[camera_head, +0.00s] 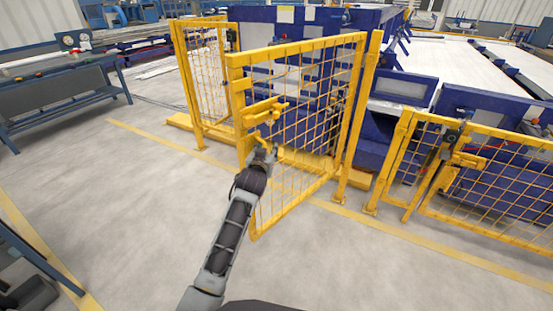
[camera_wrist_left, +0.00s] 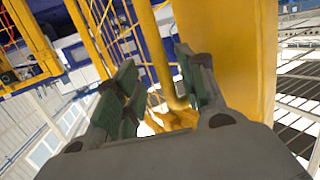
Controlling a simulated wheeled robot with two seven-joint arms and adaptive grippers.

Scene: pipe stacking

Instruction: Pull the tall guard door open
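The tall guard door (camera_head: 300,125) is a yellow frame with wire mesh, standing ajar and swung out over the floor from its right-hand post (camera_head: 361,110). A yellow latch (camera_head: 262,111) sits near its free edge. My left gripper (camera_head: 267,150) is at that free edge, just below the latch. In the left wrist view, my left gripper's green-padded fingers (camera_wrist_left: 160,80) stand apart, with a yellow bar (camera_wrist_left: 155,50) of the door handle running between them. The bar lies nearer the right finger; firm contact on both sides does not show. My right gripper is out of view.
A low yellow gate (camera_head: 490,175) stands at the right, and a fixed mesh panel (camera_head: 208,80) stands behind the door at the left. Blue machinery (camera_head: 400,88) lies beyond. A workbench (camera_head: 60,90) is at far left. The grey floor (camera_head: 130,210) left of the door is clear.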

